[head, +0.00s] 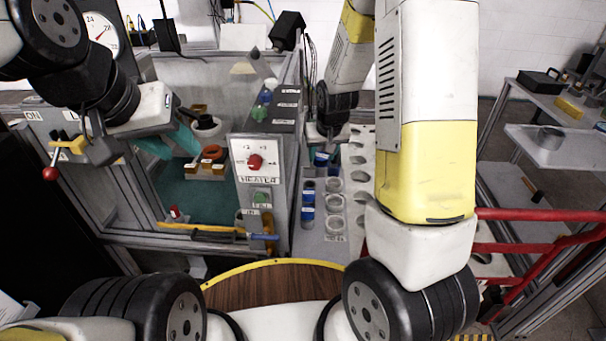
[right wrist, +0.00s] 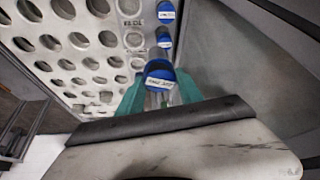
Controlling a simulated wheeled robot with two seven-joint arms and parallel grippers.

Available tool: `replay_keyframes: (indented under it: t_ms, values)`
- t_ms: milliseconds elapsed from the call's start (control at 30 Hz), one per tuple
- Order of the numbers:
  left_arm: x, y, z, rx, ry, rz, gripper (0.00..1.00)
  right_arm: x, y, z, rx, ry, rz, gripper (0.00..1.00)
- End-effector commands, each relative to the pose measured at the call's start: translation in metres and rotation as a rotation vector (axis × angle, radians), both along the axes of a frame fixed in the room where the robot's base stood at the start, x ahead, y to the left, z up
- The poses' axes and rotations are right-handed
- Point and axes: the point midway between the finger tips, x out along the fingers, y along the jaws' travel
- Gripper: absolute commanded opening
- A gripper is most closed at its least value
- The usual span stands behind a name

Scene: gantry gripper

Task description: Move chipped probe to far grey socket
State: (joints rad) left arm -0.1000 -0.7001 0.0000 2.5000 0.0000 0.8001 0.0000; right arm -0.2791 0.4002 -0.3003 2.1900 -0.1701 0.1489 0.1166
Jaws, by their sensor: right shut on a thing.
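My right gripper (right wrist: 158,98) is shut on a clear tube with a labelled blue cap (right wrist: 160,72), its teal fingers on either side; in the head view my own arm largely hides it. I cannot tell whether this tube is the chipped probe; no chip is visible. My left gripper (head: 172,147) has its teal fingers apart, with nothing seen between them, over the enclosure at left. A dark grey round socket (head: 206,126) lies just right of it. An orange-brown round socket (head: 213,153) is nearer. Which grey socket is the far one is unclear.
A white rack (right wrist: 85,45) with rows of round holes is beside the right gripper. Several blue-capped tubes (head: 308,202) stand left of clear round holders. A heater panel (head: 256,164) with a red knob and the enclosure's frame stand between the arms. A red rail (head: 540,215) is at right.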

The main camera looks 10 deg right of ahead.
Motion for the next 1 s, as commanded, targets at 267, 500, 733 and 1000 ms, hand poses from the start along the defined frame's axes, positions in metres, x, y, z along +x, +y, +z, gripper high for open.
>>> replay_keyframes:
  t_ms: [267, 500, 733, 1000]
  values:
    - [0.0, 0.0, 0.0, 0.0, 0.0, 0.0, 0.36, 0.025, 0.0, -0.013, 0.0, 0.002, 0.055, 0.0]
    - [0.0, 0.0, 0.0, 0.0, 0.0, 0.0, 0.36, 0.076, 0.004, -0.048, 0.004, 0.003, 0.175, 0.0]
    - [0.0, 0.0, 0.0, 0.0, 0.0, 0.0, 0.36, 0.129, 0.007, -0.089, 0.002, 0.001, 0.294, 0.0]
    - [0.0, 0.0, 0.0, 0.0, 0.0, 0.0, 0.36, 0.158, 0.004, -0.112, 0.0, 0.0, 0.347, 0.0]
